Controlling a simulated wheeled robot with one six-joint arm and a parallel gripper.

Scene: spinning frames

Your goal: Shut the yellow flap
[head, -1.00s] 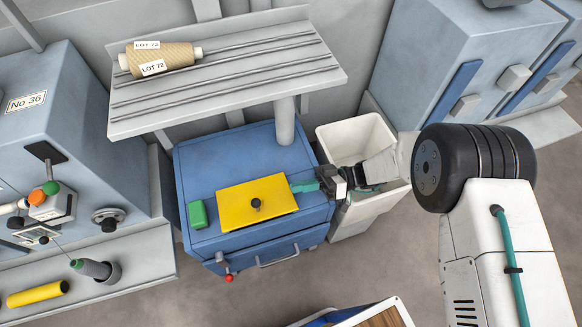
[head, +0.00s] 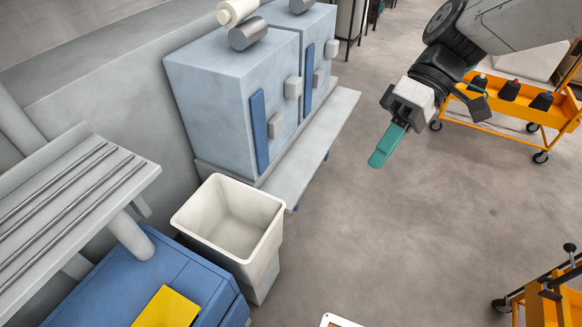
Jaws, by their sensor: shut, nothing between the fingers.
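The yellow flap (head: 167,308) lies on top of the blue cabinet (head: 108,287) at the lower left of the head view. The bottom picture edge cuts it off, and its black knob is out of view. The part that shows looks flat against the cabinet top. My gripper (head: 379,160) is at the upper right, far from the flap, above open floor. Its teal fingers are shut with nothing between them.
An empty white bin (head: 240,232) stands right of the cabinet. A grey slotted shelf (head: 70,190) overhangs the cabinet. Blue-grey machine boxes (head: 225,90) stand behind. An orange cart (head: 537,113) with dark cones is at right. The middle floor is clear.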

